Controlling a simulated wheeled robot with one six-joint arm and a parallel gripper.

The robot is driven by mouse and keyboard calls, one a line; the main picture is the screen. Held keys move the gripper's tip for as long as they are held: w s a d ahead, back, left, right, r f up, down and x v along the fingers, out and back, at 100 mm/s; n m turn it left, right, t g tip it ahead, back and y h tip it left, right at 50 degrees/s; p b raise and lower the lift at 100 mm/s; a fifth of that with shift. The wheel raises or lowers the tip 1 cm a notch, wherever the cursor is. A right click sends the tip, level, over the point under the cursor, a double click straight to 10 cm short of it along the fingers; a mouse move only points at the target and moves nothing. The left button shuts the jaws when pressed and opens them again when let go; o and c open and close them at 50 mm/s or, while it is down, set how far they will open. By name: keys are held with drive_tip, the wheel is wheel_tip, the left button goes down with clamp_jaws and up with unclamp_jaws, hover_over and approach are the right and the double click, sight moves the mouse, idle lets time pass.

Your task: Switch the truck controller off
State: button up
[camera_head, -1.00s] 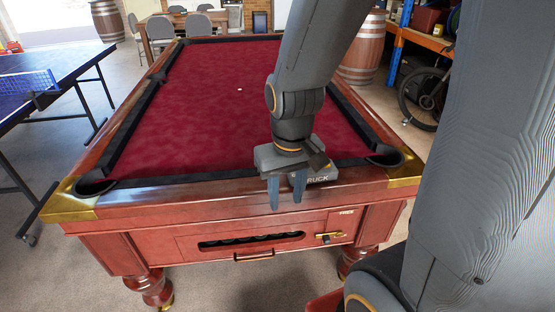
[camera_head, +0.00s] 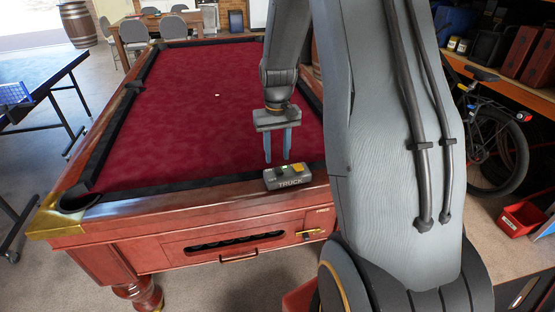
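The truck controller (camera_head: 287,178) is a small grey box marked TRUCK. It lies on the near wooden rail of the pool table, with an orange-yellow part on its top right and a dark part on its top left. My gripper (camera_head: 278,161) points down, with its two blue-grey fingers apart and nothing between them. It hangs above and just behind the controller, over the cushion side. I cannot tell whether the fingertips touch anything. The state of the switch is too small to read.
The pool table (camera_head: 190,110) has a bare red cloth with one small white ball (camera_head: 217,95). A blue ping-pong table (camera_head: 40,85) stands at left. A bicycle (camera_head: 490,140) and a red bin (camera_head: 521,219) are at right. My own arm hides the table's right side.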

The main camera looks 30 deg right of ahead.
sight(277, 168)
drive_tip(key=shift+f+p, duration=0.4)
drive_tip(key=shift+f, duration=1.45)
drive_tip(key=shift+c, duration=0.2)
